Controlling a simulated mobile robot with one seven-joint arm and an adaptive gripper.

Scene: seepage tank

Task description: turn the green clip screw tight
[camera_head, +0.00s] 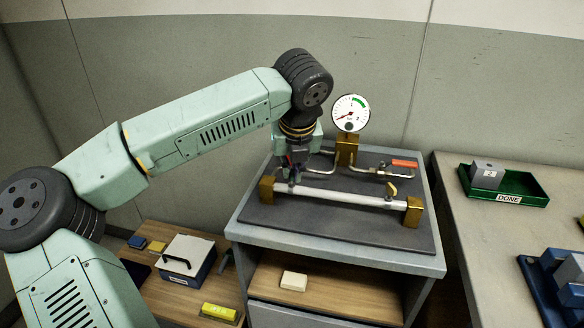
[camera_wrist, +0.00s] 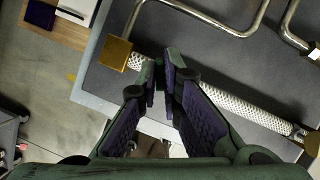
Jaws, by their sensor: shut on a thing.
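My gripper (camera_head: 293,174) is down at the left part of a white braided hose (camera_head: 340,198). In the wrist view, the tips of my gripper (camera_wrist: 166,77) are drawn together over the hose (camera_wrist: 235,101), close to the left brass block (camera_wrist: 116,53). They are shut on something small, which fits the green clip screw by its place. The hose runs to the right brass block (camera_head: 413,211). A small yellow lever (camera_head: 393,190) stands near that end.
Behind the hose are bent metal pipes, a red-handled valve (camera_head: 404,164) and a round gauge (camera_head: 349,112) with its needle away from the green band. A green DONE tray (camera_head: 525,198) is on the right table. A lidded case (camera_head: 187,262) and a yellow block (camera_head: 218,312) stand low left.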

